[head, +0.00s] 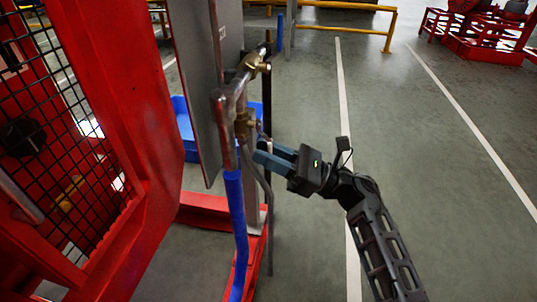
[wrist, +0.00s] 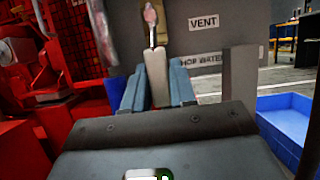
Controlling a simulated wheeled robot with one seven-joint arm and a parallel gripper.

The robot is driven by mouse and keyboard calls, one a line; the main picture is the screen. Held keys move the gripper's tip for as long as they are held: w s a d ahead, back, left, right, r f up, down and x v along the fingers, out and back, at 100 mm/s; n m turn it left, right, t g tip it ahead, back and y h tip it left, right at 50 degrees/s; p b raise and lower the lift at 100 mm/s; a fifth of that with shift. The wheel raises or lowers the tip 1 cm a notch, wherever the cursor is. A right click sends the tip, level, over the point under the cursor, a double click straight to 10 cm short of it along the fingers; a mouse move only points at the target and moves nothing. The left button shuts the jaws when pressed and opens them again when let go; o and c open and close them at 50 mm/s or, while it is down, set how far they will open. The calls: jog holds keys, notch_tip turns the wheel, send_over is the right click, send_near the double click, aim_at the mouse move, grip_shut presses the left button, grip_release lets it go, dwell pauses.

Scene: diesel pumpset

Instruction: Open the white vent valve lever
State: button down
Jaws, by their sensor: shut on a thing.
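The white vent valve lever (wrist: 156,75) stands upright between the fingers of my gripper (wrist: 156,92) in the wrist view. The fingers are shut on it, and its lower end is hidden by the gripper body. A reddish tip of a metal piece shows just above the lever. In the head view my gripper (head: 262,154) reaches in from the right to the lower brass valve (head: 243,124) on the pipework. The lever itself is hard to make out there. The "VENT" label (wrist: 203,22) is on the grey panel (wrist: 235,50) behind the lever.
A second brass valve (head: 254,63) sits higher on the pipe. A blue hose (head: 237,220) hangs below the pipework. The red mesh-sided frame (head: 130,100) stands at left. A blue bin (wrist: 290,122) is at right in the wrist view.

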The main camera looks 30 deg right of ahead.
jog(key=shift+d, duration=0.1)
jog(key=c, duration=1)
grip_release()
jog(key=p+v, duration=0.1)
jog(key=v, duration=0.6)
jog(key=shift+s+d+f, duration=0.25)
